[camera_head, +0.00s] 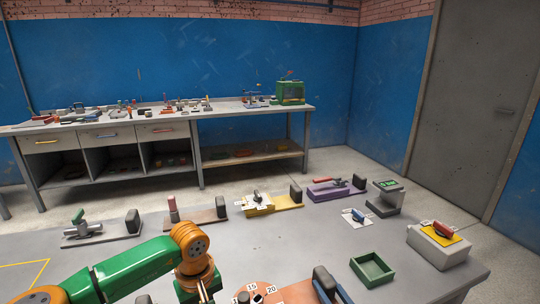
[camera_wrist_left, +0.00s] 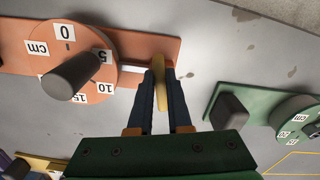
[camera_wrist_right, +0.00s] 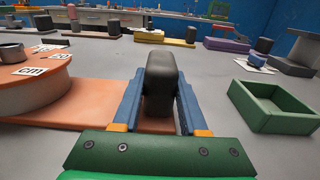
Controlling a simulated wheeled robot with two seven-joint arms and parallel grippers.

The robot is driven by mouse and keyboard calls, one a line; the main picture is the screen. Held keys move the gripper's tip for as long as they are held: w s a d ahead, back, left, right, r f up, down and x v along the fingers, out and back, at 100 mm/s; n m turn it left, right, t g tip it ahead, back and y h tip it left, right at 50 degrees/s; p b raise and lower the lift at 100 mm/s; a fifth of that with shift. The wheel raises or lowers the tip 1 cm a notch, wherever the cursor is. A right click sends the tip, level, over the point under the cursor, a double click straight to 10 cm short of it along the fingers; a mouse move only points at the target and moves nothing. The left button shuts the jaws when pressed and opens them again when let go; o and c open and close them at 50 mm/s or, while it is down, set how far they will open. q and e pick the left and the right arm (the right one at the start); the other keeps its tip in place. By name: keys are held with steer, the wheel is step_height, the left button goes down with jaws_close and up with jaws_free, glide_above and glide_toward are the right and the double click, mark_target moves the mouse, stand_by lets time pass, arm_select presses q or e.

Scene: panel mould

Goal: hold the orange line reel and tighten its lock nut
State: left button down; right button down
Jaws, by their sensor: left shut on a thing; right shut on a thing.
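The orange line reel (camera_wrist_left: 85,88) has a drum with number and cm labels and a dark round knob (camera_wrist_left: 72,77), on an orange base plate (camera_wrist_left: 150,45). The drum also shows at the left in the right wrist view (camera_wrist_right: 35,88) and at the bottom edge in the head view (camera_head: 293,293). My left gripper (camera_wrist_left: 160,78) is shut on a thin yellow piece (camera_wrist_left: 159,88), seemingly the lock nut, at the base's end. My right gripper (camera_wrist_right: 157,80) is shut on the dark upright block (camera_wrist_right: 160,85) at the other end. The left fingertips are hidden in the head view.
A green open tray (camera_head: 372,270) stands right of the reel. A green device (camera_wrist_left: 228,110) lies near my left gripper. Other devices on bases, such as a yellow one (camera_head: 287,202) and a purple one (camera_head: 327,191), line the table's far side. A workbench (camera_head: 195,112) stands behind.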

arm_select(q)
steer(key=shift+a+m, duration=0.1)
steer(key=shift+m, duration=0.4)
arm_select(e)
steer(key=shift+d+f, duration=0.1)
steer(key=shift+d, duration=0.05)
arm_select(q)
steer(key=c, duration=0.8)
jaws_free()
steer(key=shift+c, duration=0.2)
step_height(320, 180, up, 12)
steer(key=shift+s, duration=0.1)
arm_select(e)
steer(key=shift+c, duration=1.8)
jaws_free()
